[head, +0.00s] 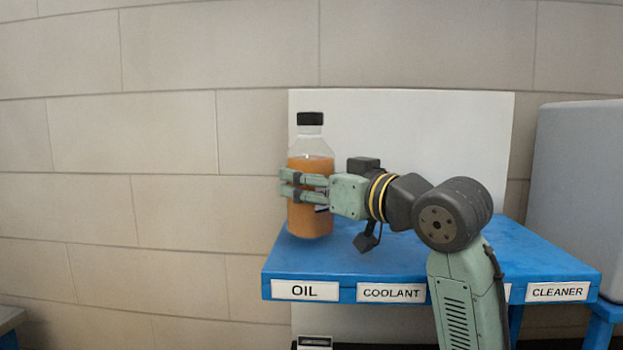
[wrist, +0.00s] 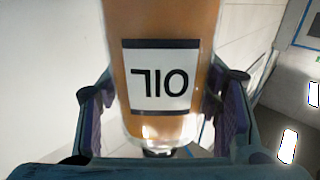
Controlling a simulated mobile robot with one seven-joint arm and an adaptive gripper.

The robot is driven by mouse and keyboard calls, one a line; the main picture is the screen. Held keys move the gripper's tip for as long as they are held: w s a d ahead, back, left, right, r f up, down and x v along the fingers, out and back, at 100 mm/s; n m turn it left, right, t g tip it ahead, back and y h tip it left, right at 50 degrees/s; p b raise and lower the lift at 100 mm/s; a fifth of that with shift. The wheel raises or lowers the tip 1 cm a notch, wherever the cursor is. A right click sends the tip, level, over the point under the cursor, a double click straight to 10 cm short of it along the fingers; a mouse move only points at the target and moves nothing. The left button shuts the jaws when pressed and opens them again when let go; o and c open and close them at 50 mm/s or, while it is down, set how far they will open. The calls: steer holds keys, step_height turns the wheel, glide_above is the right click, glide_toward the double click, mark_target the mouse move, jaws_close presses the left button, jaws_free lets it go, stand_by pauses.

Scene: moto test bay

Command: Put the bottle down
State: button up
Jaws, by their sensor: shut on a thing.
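The bottle (head: 310,220) is clear with orange liquid and a black cap. It stands upright over the left part of the blue table, above the OIL tag (head: 304,290). My gripper (head: 304,186) reaches in from the right and is shut on the bottle's middle. In the wrist view the bottle (wrist: 165,35) sits between my two fingers, and its white OIL label (wrist: 160,77) appears upside down. I cannot tell whether its base touches the tabletop.
The blue table (head: 400,255) has a COOLANT tag (head: 391,293) and a CLEANER tag (head: 557,291) along its front edge. A white panel (head: 420,130) stands behind it. A grey box (head: 580,190) is at the right. No other bottles show on the tabletop.

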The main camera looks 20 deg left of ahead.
steer(key=shift+f, duration=0.3)
steer(key=shift+f, duration=0.1)
steer(key=o, duration=1.6)
steer(key=shift+f, duration=0.1)
steer(key=shift+o, duration=0.2)
steer(key=shift+s+d+r, duration=0.1)
steer(key=shift+r, duration=0.1)
steer(key=v, duration=1.2)
